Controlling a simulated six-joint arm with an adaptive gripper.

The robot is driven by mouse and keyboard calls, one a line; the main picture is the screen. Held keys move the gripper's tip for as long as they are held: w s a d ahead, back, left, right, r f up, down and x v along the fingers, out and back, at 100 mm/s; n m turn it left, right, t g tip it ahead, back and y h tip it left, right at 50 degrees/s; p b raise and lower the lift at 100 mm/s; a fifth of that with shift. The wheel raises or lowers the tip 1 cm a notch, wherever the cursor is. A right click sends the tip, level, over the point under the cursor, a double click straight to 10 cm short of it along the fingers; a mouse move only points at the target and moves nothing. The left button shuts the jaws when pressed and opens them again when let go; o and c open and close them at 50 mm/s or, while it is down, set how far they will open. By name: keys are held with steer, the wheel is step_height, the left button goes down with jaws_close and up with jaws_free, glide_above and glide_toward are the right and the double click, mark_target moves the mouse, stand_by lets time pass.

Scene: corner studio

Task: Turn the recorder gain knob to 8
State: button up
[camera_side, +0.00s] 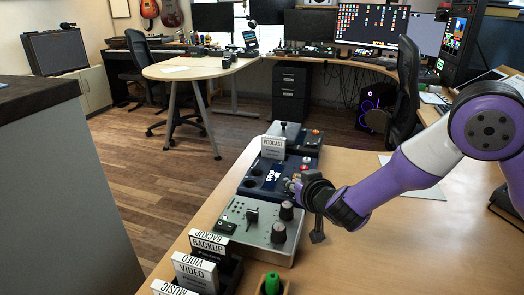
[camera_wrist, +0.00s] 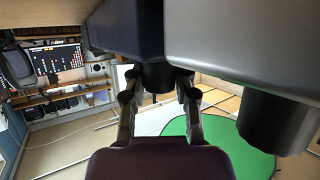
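The dark blue unit (camera_side: 252,188) with a lit display, apparently the recorder, sits on the desk between two other units. My gripper (camera_side: 296,187) reaches its right end from the right, hiding part of that end. The fingers are apart, one on each side of the knob. I cannot tell whether they touch it. No knob setting is readable.
A grey unit (camera_side: 237,237) with dark knobs stands close in front; its grey face (camera_wrist: 230,50) and a large black knob (camera_wrist: 275,122) appear in the wrist view. A PODCAST card (camera_side: 273,147) stands behind the blue unit. BACKUP (camera_side: 208,243) and VIDEO (camera_side: 194,272) cards stand nearer. The desk right is mostly clear.

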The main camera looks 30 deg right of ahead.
stand_by(0.3)
steer(key=shift+s+r, duration=0.1)
steer(key=shift+s, duration=0.05)
steer(key=v, duration=1.1)
steer(key=shift+s, duration=0.3)
steer(key=s+d+r+m+g, duration=0.3)
steer(key=s+d+g, duration=0.2)
steer(key=d, duration=0.3)
steer(key=s+r+n+g+y, duration=0.1)
steer(key=s, duration=0.2)
steer(key=s+r+n, duration=0.2)
steer(key=s, duration=0.2)
steer(key=s+d+r+n+g+y, duration=0.1)
steer(key=s+r+n, duration=0.1)
steer(key=s, duration=0.2)
steer(key=shift+r+g+y, duration=0.25)
steer(key=shift+g+y, duration=0.05)
